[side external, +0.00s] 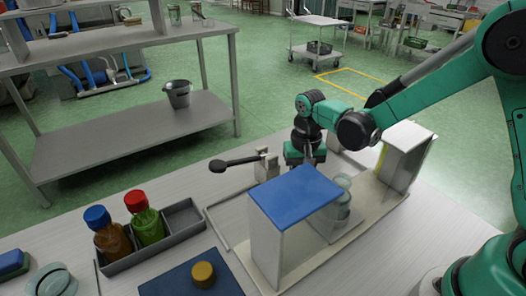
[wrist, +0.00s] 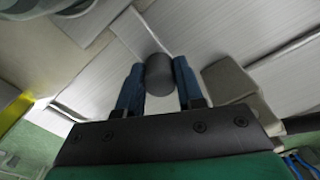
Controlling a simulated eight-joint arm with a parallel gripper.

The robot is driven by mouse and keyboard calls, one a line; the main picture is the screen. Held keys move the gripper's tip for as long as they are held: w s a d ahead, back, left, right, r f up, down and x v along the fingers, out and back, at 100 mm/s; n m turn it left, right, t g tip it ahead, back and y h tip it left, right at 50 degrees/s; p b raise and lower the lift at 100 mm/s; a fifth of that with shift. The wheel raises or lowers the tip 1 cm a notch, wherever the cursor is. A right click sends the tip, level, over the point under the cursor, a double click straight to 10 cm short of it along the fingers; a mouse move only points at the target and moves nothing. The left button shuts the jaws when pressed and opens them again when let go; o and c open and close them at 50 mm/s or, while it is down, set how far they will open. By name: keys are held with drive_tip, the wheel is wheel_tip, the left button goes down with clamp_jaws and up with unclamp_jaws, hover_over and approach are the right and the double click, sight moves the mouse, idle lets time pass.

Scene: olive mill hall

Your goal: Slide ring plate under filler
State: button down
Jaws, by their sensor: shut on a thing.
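My gripper (wrist: 160,88) has its two blue fingers on either side of a dark round knob (wrist: 160,72) and is shut on it in the wrist view. In the side external view my gripper comes down behind the blue-topped stand (side external: 296,190), which hides its fingertips and the knob. A glass jar (side external: 342,192) stands just right of the blue top, above a pale plate (side external: 345,232) on a beige base. I cannot make out the ring plate's full outline, or which part is the filler.
A black-handled lever (side external: 235,163) with a pale clamp sits left of my gripper. A white box-like stand (side external: 405,150) is at the right. A grey tray (side external: 183,217) holds two bottles at the left. A yellow knob (side external: 203,274) sits on a blue mat near the front.

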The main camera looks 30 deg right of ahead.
idle(0.4)
drive_tip(key=d, duration=1.2)
drive_tip(key=shift+d, duration=0.35)
drive_tip(key=c, duration=0.5)
unclamp_jaws()
drive_tip(key=shift+a, duration=0.1)
drive_tip(key=shift+c, duration=0.2)
drive_tip(key=shift+r, duration=2.85)
